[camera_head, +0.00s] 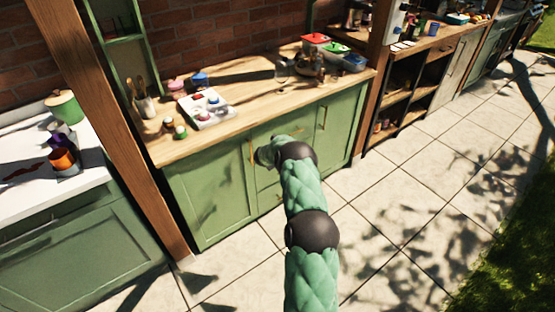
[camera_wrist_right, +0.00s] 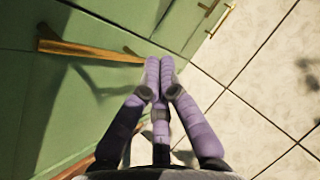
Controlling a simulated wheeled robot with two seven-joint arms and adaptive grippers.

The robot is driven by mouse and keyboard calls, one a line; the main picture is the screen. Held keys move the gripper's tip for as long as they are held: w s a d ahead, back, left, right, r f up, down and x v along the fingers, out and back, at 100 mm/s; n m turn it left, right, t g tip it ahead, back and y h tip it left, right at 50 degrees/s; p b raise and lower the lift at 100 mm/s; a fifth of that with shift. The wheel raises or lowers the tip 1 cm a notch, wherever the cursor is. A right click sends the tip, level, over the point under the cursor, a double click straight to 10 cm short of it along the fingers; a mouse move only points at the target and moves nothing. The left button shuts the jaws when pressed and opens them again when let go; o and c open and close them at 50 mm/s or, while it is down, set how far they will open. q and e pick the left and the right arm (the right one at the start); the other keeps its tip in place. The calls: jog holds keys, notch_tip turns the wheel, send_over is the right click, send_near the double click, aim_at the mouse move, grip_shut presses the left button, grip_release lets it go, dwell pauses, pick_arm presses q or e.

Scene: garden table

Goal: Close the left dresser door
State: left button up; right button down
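The green dresser stands under a wooden countertop (camera_head: 250,95). Its left door (camera_head: 208,198) has a vertical golden handle (camera_head: 252,152) near its right edge. The door looks close to flush with the front; I cannot tell if a small gap is left. My right arm reaches in from the bottom, and its hand is mostly hidden at the dresser's middle, just right of that handle. In the right wrist view my right gripper (camera_wrist_right: 160,66) has its purple fingertips together, with nothing seen between them, close to the green front. My left gripper is not in view.
A golden handle (camera_wrist_right: 88,50) and green panels show in the wrist view. A white tray of small items (camera_head: 207,110) and several pots stand on the countertop. A wooden post (camera_head: 112,120) rises left of the dresser. Tiled floor (camera_head: 400,180) is free in front and right.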

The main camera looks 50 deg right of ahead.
jog(key=s+a+r, duration=0.2)
jog(key=s+r, duration=0.5)
jog(key=shift+a+p, duration=0.15)
jog(key=shift+p, duration=0.15)
dwell(0.3)
